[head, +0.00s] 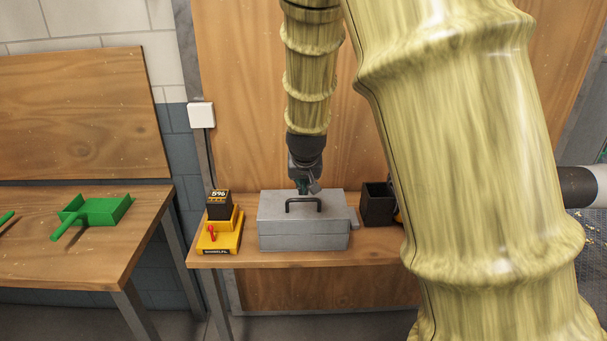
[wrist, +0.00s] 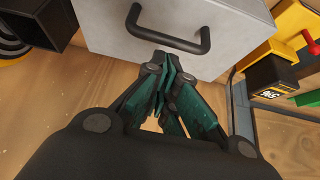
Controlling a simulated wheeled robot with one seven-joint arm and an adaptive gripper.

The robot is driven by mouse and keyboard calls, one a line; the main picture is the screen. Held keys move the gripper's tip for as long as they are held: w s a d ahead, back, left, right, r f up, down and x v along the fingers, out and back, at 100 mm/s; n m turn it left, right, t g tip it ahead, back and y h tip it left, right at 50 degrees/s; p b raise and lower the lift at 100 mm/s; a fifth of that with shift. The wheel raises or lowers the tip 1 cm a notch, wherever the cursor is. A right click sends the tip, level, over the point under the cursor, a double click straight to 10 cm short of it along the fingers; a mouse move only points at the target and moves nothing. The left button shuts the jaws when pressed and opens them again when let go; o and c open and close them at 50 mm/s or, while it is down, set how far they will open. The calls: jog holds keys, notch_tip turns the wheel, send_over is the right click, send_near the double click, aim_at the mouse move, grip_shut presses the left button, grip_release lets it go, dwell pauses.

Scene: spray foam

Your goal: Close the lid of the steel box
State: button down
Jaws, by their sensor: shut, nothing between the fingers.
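The grey steel box (head: 303,241) stands on the wooden bench in the head view. Its lid (head: 275,206) lies down flat over the box, with a seam line across the front. I see no open gap, but the back edge is partly hidden. A black handle (head: 303,200) is on the lid. It also shows in the wrist view (wrist: 168,38).
A yellow device with a black block (head: 219,208) stands left of the box. A dark open bin (head: 377,205) stands to its right. A wooden panel (head: 240,100) rises behind the bench. A green dustpan (head: 100,210) lies on the left table. My arm hides the bench's right part.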

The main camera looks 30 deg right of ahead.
dwell(0.3)
jog(key=shift+s+a+f, duration=0.15)
jog(key=shift+a+f, duration=0.05)
jog(key=shift+f, duration=0.25)
jog(key=shift+s+a+f, duration=0.15)
jog(key=shift+a+f, duration=0.05)
jog(key=shift+f, duration=0.25)
jog(key=shift+s+d+f, duration=0.15)
jog(key=shift+s, duration=0.2)
jog(key=shift+f, duration=0.1)
jog(key=shift+w+r+p, duration=0.2)
jog(key=shift+r+p, duration=0.4)
jog(key=shift+r, duration=0.05)
jog(key=r, duration=0.1)
jog(key=r+p, duration=0.1)
jog(key=r, duration=0.1)
jog(key=r+p, duration=0.1)
jog(key=shift+w+d+r, duration=0.15)
jog(key=shift+w+r, duration=0.05)
jog(key=shift+w, duration=0.1)
jog(key=b+v, duration=0.1)
jog(key=v, duration=0.8)
jog(key=shift+b, duration=0.4)
